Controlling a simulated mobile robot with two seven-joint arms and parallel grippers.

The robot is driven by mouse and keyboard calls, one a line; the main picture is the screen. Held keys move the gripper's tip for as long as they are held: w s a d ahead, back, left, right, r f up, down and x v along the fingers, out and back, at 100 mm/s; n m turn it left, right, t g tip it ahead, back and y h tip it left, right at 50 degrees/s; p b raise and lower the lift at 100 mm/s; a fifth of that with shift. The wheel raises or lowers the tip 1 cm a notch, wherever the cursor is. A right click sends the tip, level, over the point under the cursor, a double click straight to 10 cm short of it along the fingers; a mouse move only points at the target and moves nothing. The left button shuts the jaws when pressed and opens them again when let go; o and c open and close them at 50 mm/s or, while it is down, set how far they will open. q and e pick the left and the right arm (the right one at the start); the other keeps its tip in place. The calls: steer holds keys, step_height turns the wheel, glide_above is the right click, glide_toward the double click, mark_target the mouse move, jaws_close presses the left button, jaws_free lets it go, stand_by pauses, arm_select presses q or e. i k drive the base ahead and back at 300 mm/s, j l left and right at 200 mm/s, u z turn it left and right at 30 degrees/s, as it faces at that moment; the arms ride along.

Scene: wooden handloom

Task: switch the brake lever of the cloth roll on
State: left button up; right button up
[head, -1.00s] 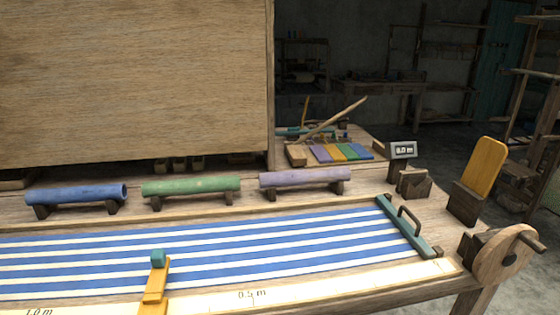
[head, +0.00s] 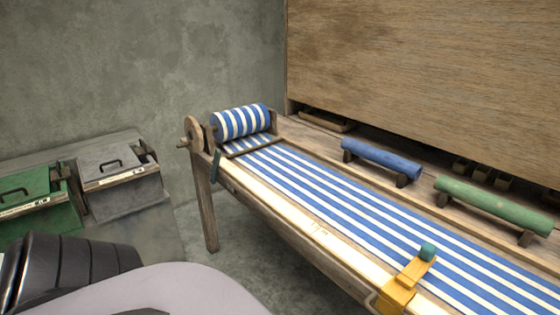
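The cloth roll (head: 240,122), wound with blue and white striped cloth, sits at the far left end of the loom. A wooden wheel with a peg (head: 194,134) stands at its left side. A small dark teal piece (head: 216,166), which looks like the brake lever, hangs at the loom's front edge just below the roll. Its exact setting is too small to tell. Neither gripper shows in the head view. Part of my own body fills the lower left corner.
Striped cloth (head: 330,208) runs along the loom to the right. A yellow slider with a teal knob (head: 400,288) sits on the front rail. Blue (head: 382,158) and green (head: 495,203) rolls rest behind.

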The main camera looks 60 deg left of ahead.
mark_target(218, 154)
steer(key=u, duration=2.1)
